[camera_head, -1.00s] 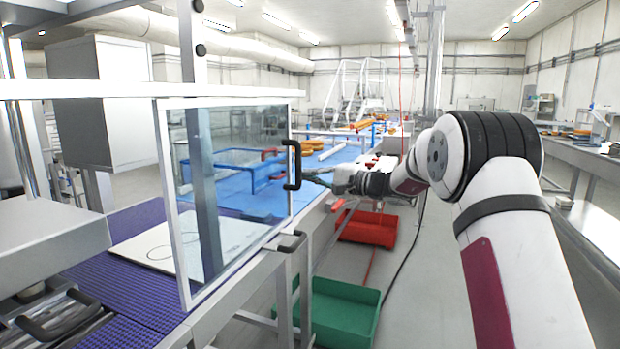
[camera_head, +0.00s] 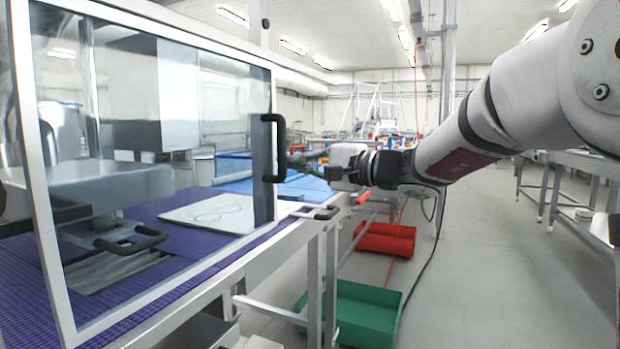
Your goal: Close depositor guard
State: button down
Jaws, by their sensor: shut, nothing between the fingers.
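The depositor guard is a large clear panel in a pale metal frame (camera_head: 40,190), filling the left of the head view. A black upright handle (camera_head: 277,148) is on its right edge. Through the panel show the grey depositor body (camera_head: 115,190) and a purple belt (camera_head: 175,270) with a white board marked with circles (camera_head: 222,213). My gripper (camera_head: 300,159) is shut and empty, pointing left at the handle from its right side. Its fingertips are close to the handle; I cannot tell whether they touch it.
A red crate (camera_head: 385,240) and a green crate (camera_head: 352,312) are on the floor below. Steel tables (camera_head: 570,165) stand at the right.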

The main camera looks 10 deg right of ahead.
aim_at(280, 164)
jog(key=shift+s+a+b, duration=0.45)
jog(key=shift+s+a, duration=0.15)
jog(key=shift+s, duration=0.25)
jog(key=shift+s+a+b, duration=0.4)
jog(key=shift+s+a, duration=0.2)
jog(key=shift+s, duration=0.2)
